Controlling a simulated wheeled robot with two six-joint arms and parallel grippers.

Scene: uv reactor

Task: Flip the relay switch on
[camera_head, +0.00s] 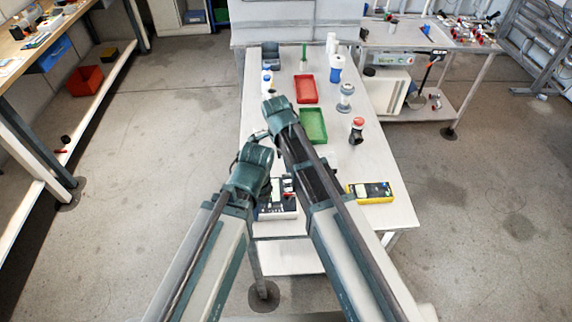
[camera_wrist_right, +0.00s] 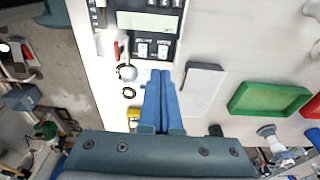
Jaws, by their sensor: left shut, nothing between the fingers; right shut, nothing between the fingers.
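A white device with a dark panel (camera_head: 278,211) stands at the near end of the white table, partly hidden by my arms. In the right wrist view the panel (camera_wrist_right: 147,37) shows a pale display and two small white switch-like parts; I cannot tell which is the relay switch or its position. My right gripper (camera_wrist_right: 160,75) is shut and empty, its blue fingertips just short of the panel's edge in that view; contact cannot be judged. My left gripper (camera_head: 251,170) is left of the right arm in the head view; its fingertips are not clear.
A yellow meter (camera_head: 371,192) lies right of my arms. A green tray (camera_head: 314,126) and a red tray (camera_head: 306,89) lie farther back, with a red-capped container (camera_head: 357,130) nearby. A grey slab (camera_wrist_right: 201,87) lies beside my right fingers.

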